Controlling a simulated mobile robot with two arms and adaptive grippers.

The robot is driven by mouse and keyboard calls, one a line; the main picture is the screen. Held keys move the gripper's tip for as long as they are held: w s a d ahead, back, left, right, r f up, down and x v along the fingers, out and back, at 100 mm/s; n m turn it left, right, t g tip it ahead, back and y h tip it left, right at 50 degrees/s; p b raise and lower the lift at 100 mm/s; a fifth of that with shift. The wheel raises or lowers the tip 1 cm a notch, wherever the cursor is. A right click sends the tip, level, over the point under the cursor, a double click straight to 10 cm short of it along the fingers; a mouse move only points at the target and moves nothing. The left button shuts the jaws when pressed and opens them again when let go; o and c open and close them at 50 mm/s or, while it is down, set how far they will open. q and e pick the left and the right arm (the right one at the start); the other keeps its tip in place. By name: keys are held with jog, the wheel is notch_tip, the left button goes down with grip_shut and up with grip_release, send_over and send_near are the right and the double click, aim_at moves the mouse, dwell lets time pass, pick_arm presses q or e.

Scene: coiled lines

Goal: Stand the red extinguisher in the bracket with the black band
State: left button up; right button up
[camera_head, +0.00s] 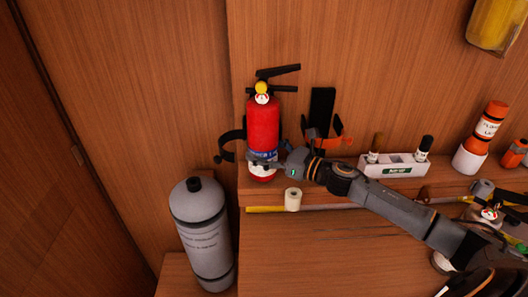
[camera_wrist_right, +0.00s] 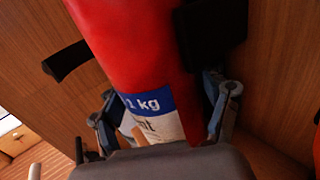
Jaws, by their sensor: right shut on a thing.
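The red extinguisher (camera_head: 262,125) stands upright in the head view, with a black handle on top and a white label low down. My right gripper (camera_head: 266,160) is shut around its lower body. The wrist view shows the extinguisher (camera_wrist_right: 130,45) between the two fingers (camera_wrist_right: 165,112), its blue and white label facing the gripper. The bracket with the black band (camera_head: 230,146) is on the wall; its band shows left of the extinguisher, the rest is mostly hidden behind it. I cannot tell whether the extinguisher is seated or touches the shelf. My left gripper is not in view.
A bracket with an orange band (camera_head: 322,112) is close to the right. A grey cylinder (camera_head: 203,230) stands lower left. A cream roll (camera_head: 293,199) is near the shelf edge. A white holder (camera_head: 393,165) and an orange-topped flare (camera_head: 482,135) stand further right.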

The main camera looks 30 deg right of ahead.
jog(key=shift+w+d+r, duration=0.2)
jog(key=shift+d, duration=0.05)
jog(key=o, duration=1.7)
jog(key=shift+w+f, duration=0.15)
jog(key=shift+o, duration=0.3)
jog(key=shift+w+f, duration=0.2)
jog(key=shift+f, duration=0.05)
jog(key=shift+s+f, duration=0.2)
jog(key=shift+f, duration=0.15)
jog(key=shift+r+v, duration=0.2)
jog(key=shift+v, duration=1.75)
jog(key=shift+r+v, duration=0.15)
jog(key=shift+v, duration=1.75)
